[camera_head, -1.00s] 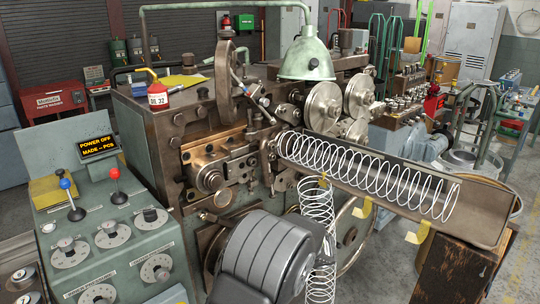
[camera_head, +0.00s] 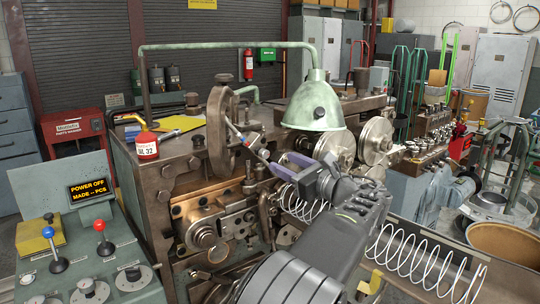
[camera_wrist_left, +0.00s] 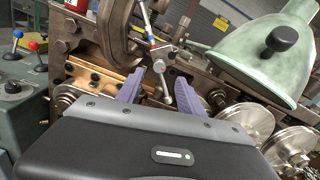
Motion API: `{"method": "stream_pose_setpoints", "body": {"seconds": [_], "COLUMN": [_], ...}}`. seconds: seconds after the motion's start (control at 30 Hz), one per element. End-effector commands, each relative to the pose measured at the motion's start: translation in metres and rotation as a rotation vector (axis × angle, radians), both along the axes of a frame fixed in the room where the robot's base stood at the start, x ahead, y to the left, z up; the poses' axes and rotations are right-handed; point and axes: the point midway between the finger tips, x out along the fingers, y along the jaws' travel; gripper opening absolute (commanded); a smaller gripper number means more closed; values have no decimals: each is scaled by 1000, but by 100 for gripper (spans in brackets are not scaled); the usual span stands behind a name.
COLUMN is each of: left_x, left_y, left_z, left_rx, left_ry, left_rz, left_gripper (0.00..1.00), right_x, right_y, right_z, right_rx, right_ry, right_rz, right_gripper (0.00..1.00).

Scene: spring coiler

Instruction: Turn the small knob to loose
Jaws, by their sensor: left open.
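My left gripper (camera_head: 278,163) is open, with its purple fingers reaching toward the upper front of the coiling machine, below and left of the green lamp. In the left wrist view its fingertips (camera_wrist_left: 160,75) stand on both sides of a small metal knob (camera_wrist_left: 158,66) on a slanted rod with coloured bands. I cannot tell whether they touch it. The banded rod (camera_head: 239,134) also shows in the head view. No loose marking is readable, so I cannot confirm that this is the task's small knob. My right gripper is not in view.
The green lamp (camera_head: 314,106) hangs close above my left gripper. A large round knob (camera_head: 203,238) sits on the machine's front. A control panel with a blue-topped lever (camera_head: 48,232) and a red-topped lever (camera_head: 99,226) stands left. A wire spring (camera_head: 425,262) lies right of my arm.

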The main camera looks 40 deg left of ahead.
Motion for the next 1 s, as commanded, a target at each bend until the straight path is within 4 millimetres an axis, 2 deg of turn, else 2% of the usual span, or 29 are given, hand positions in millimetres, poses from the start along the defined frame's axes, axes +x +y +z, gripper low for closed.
{"method": "stream_pose_setpoints", "body": {"seconds": [0.17, 0.43, 0.6, 0.93, 1.0], "left_x": [4, 15, 21, 22, 22], "left_y": [14, 53, 70, 74, 74], "left_z": [1, 2, 1, -1, -1], "left_rx": [0, 0, 0, -2, -2], "left_ry": [1, 1, 0, 0, 0], "left_rz": [2, 3, 1, -1, 0], "left_gripper": [45, 45, 45, 45, 39], "right_x": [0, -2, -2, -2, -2], "right_y": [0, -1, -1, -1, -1], "right_z": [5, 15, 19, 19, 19], "right_rx": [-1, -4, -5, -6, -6], "right_ry": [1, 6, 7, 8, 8], "right_rz": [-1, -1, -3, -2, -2], "right_gripper": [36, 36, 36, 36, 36]}}
